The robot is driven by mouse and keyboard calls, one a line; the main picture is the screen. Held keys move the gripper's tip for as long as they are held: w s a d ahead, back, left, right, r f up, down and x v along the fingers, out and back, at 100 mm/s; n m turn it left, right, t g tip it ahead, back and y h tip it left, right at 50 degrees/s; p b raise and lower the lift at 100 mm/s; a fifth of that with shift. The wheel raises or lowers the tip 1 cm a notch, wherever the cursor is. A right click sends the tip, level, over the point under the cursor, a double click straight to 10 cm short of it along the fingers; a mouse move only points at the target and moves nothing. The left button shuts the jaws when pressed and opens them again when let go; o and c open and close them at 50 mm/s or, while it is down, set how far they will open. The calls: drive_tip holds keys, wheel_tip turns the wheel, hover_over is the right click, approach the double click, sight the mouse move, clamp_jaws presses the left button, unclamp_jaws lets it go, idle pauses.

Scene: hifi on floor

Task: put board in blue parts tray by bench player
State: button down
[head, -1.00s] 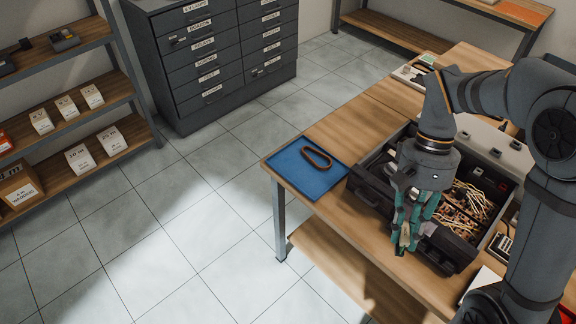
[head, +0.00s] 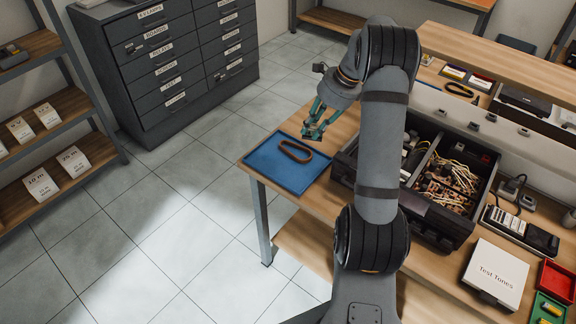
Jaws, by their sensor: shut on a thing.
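The blue parts tray (head: 268,170) lies flat at the left end of the wooden bench. A brown oval loop (head: 309,158) lies in it. My gripper (head: 312,132), with teal fingers, is above the tray's back edge, pointing down. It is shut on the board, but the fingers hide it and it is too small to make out. A large open dark case (head: 440,222), possibly the bench player, stands right of the tray, holding a tangle of wires and parts (head: 450,182). My arm hides part of its left side.
A white "Test Tones" box (head: 497,270), a dark meter-like device (head: 520,232), and red (head: 557,280) and green (head: 548,308) trays sit at the bench's right. A raised wooden shelf (head: 500,58) runs behind. The tray's left part is bare.

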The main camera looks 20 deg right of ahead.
drive_tip(key=w+d+f+m+t+h, duration=0.1)
drive_tip(key=d+f+m, duration=0.1)
drive_tip(key=d+m, duration=0.4)
drive_tip(key=p, duration=0.2)
approach(291, 150)
drive_tip(key=shift+w+a+r+n+h, duration=0.3)
drive_tip(key=shift+w+a+n, duration=0.1)
drive_tip(key=shift+w+a, duration=0.15)
drive_tip(key=shift+w+a+f, duration=0.1)
drive_tip(key=shift+f, duration=0.1)
drive_tip(key=shift+f+p, duration=0.35)
drive_tip(key=shift+f, duration=1.6)
drive_tip(key=shift+f, duration=0.15)
drive_tip(key=c, duration=1.8)
unclamp_jaws()
